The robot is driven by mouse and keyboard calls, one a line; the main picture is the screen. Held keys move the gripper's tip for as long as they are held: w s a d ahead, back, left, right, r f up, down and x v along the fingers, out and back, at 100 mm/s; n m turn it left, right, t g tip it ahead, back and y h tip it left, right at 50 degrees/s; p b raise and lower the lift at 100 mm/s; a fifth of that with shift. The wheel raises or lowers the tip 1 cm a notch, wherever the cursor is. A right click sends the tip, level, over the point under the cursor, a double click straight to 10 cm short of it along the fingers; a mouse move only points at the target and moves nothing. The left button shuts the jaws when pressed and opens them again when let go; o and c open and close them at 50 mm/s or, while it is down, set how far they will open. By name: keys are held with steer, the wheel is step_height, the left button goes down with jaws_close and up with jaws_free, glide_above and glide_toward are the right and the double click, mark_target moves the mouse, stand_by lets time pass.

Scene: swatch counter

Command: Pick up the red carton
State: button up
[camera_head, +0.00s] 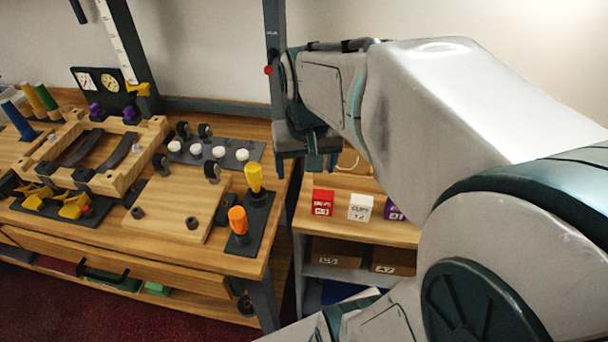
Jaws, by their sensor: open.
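The red carton (323,202) is a small box with white markings. It stands upright at the left end of the wooden shelf top (372,232). My gripper (316,166) hangs from my arm above and just behind it in the picture, fingers pointing down. The fingers are apart and hold nothing that I can see. A gap shows between the fingertips and the carton, though the depth is hard to judge. The carton's front and top are visible.
A white carton (360,207) stands right of the red one, then a purple carton (394,212) partly hidden by my arm. A workbench (150,248) with an orange-handled tool (238,219), a yellow-handled tool (254,177) and other tools lies left. Labelled boxes (337,252) sit below.

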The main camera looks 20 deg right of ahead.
mark_target(324, 194)
steer(key=w+d+f+m+b, duration=0.1)
steer(key=w+d+f, duration=0.1)
steer(key=f, duration=0.3)
steer(key=w+d+f+m+g+b, duration=0.1)
steer(key=w+d+f+b, duration=0.1)
steer(key=f, duration=0.3)
steer(key=w+d+f+m+g+b, duration=0.1)
steer(key=w+d+f, duration=0.1)
steer(key=d+f, duration=0.2)
steer(key=shift+f+y+b, duration=0.3)
steer(key=shift+f+b, duration=0.05)
steer(key=shift+f, duration=0.6)
steer(key=shift+w+a+f, duration=0.1)
steer(key=shift+w+f, duration=0.05)
steer(key=shift+f, duration=1.35)
steer(key=shift+w+f, duration=0.1)
steer(key=shift+f, duration=1.35)
steer(key=c, duration=1.1)
